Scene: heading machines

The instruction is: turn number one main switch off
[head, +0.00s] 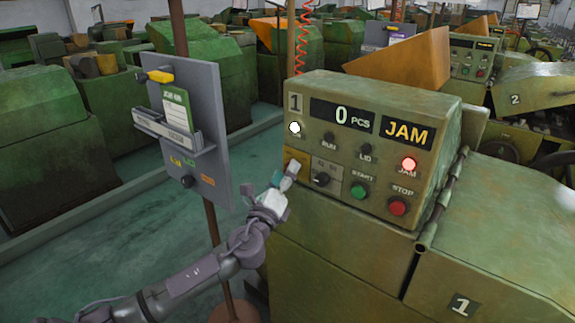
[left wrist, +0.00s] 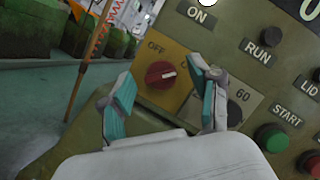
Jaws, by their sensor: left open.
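The number one panel (head: 330,112) reads "0 PCS" and "JAM" in the head view. Its main switch is a red rotary knob (left wrist: 160,74) on a yellow plate (left wrist: 182,52) in the left wrist view. The knob's white mark points right, away from the "OFF" label at upper left. The label on the right is mostly hidden by a finger. In the head view my gripper hides the knob. My left gripper (head: 288,178) is open at the panel's lower left, its teal-padded fingers either side of the knob in the wrist view. Contact cannot be told. My right gripper is not in view.
The white ON lamp (head: 295,128) and red JAM lamp (head: 408,164) are lit. A dial (head: 321,178), green START button (head: 360,191) and red STOP button (head: 398,206) sit right of the gripper. A grey board (head: 205,88) on a brown post stands left.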

